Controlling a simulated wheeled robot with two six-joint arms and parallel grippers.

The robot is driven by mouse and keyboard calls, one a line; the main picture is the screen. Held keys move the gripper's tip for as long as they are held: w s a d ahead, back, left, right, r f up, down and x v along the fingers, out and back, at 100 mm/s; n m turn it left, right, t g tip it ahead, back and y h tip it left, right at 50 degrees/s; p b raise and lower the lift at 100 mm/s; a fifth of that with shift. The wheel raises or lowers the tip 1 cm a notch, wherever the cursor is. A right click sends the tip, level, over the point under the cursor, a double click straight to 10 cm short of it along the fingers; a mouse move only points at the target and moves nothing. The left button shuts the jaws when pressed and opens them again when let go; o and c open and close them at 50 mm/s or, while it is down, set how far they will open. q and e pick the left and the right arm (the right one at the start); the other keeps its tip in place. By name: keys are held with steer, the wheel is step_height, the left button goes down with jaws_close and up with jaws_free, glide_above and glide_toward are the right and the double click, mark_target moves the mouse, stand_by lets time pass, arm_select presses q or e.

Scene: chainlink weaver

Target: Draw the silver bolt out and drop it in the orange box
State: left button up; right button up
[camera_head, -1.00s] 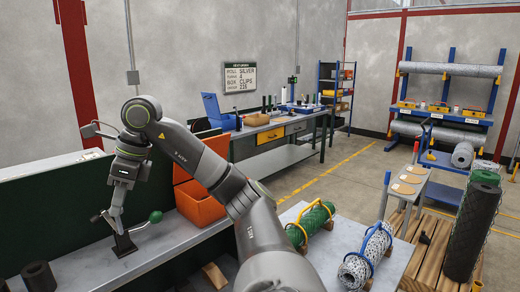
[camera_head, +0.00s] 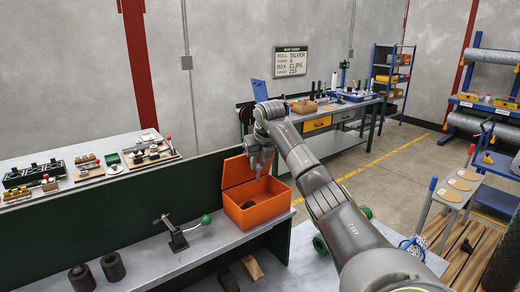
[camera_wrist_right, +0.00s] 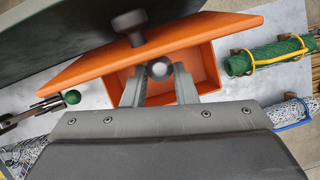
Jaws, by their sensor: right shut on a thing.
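My right gripper (camera_head: 262,172) is over the open orange box (camera_head: 268,216), just in front of its raised lid. In the right wrist view the fingers (camera_wrist_right: 160,90) are shut on the silver bolt (camera_wrist_right: 159,70), whose pale round end shows between the tips. The box's inside wall (camera_wrist_right: 203,62) shows around and below the fingers. In the head view the bolt is too small to make out. The fixture (camera_head: 178,240) with a green-knobbed lever (camera_head: 205,220) stands on the bench left of the box. My left gripper is not in view.
Dark cylinders (camera_head: 113,267) stand on the bench at left. A dark green panel (camera_head: 120,215) rises behind the bench. A blurred dark knob-shaped thing (camera_wrist_right: 130,20) is close to the wrist camera. A green mesh roll (camera_wrist_right: 270,55) lies right of the box.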

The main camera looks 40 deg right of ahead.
steer(key=shift+d+f, duration=0.15)
steer(key=shift+f, duration=0.05)
steer(key=shift+w+f, duration=0.1)
steer(key=shift+f, duration=2.85)
steer(key=o, duration=1.1)
steer(key=v, duration=1.7)
steer(key=shift+r, duration=0.2)
steer(key=shift+f, duration=0.1)
